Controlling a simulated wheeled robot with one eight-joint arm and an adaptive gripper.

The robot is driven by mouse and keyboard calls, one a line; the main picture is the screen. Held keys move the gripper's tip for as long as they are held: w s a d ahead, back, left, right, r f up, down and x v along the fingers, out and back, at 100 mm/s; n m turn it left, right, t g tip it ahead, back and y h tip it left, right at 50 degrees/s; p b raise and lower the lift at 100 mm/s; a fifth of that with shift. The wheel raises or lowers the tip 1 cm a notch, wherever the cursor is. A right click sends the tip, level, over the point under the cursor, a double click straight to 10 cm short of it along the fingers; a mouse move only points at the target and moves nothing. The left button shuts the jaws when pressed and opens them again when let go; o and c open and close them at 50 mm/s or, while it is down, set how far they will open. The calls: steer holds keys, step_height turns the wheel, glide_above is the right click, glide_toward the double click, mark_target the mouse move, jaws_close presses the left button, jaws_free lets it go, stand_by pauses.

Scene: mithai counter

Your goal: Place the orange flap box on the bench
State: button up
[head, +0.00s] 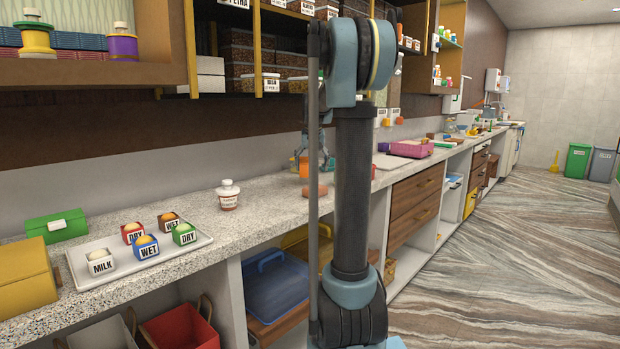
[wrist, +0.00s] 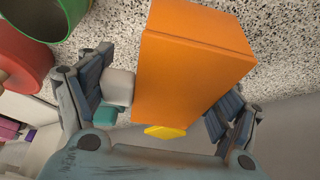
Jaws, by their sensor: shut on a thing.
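The orange flap box (wrist: 192,60) fills the middle of the wrist view, between the two fingers of my gripper (wrist: 165,105), which is shut on it. A small yellow piece (wrist: 165,131) shows at the box's near edge; I cannot tell if it is part of the box. The speckled bench top (wrist: 105,22) lies behind the box; contact between them cannot be judged. In the head view, my arm hides most of my gripper (head: 318,158), which is over the bench (head: 262,215). A patch of orange (head: 304,168) shows beside it.
A green round container (wrist: 45,15) and a red one (wrist: 18,60) stand left of the box in the wrist view. A white lidded jar (head: 228,195) and a tray (head: 190,248) of small labelled boxes occupy the near bench. Shelves overhang the bench. Floor at right is clear.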

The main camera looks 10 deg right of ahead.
mark_target(311, 174)
step_height(311, 174, down, 3)
steer(key=shift+f, duration=0.2)
steer(key=shift+w+a+f, duration=0.1)
steer(key=shift+f, duration=0.35)
steer(key=o, duration=1.1)
steer(key=shift+c, duration=0.2)
